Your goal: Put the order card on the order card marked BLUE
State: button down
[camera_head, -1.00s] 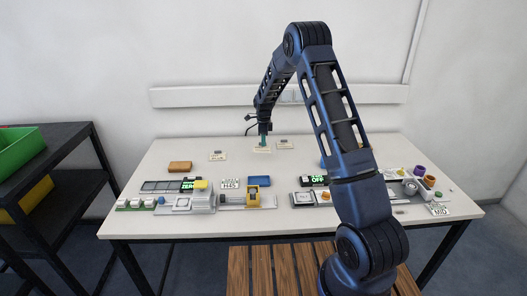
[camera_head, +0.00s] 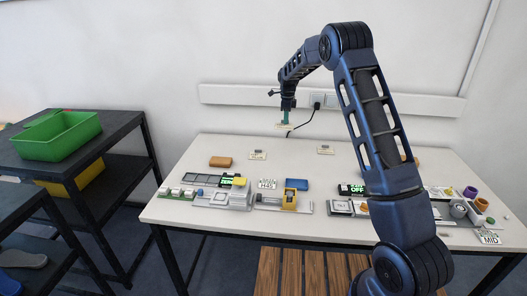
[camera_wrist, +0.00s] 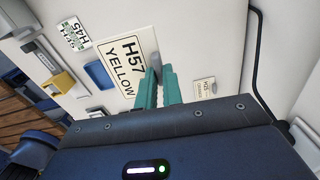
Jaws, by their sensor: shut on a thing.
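My gripper (camera_head: 286,119) is shut on a white order card (camera_head: 285,126) and holds it in the air above the back of the table. In the wrist view, the green fingers (camera_wrist: 158,76) pinch the edge of this card (camera_wrist: 124,62), which reads H57 YELLOW. Two small cards lie flat at the back of the table, one to the left (camera_head: 257,155) and one to the right (camera_head: 326,150). Their print is too small to read in the head view. One small card also shows in the wrist view (camera_wrist: 204,91), its words unclear. I cannot tell which card is marked BLUE.
The table (camera_head: 225,145) carries a brown block (camera_head: 220,162), a blue tray (camera_head: 297,184), an H45 sign (camera_head: 267,184) and several devices along its front. A wall socket strip (camera_head: 230,94) and a black cable (camera_head: 303,127) are behind. A green bin (camera_head: 60,137) stands on the left shelf.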

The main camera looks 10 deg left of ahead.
send_over(259, 156)
jog(key=shift+n, duration=0.4)
jog(key=f, duration=1.9)
jog(key=shift+w+a+f, duration=0.15)
jog(key=shift+w+f, duration=0.1)
jog(key=shift+f, duration=0.1)
jog(key=shift+f, duration=0.2)
jog(key=c, duration=1.8)
grip_release()
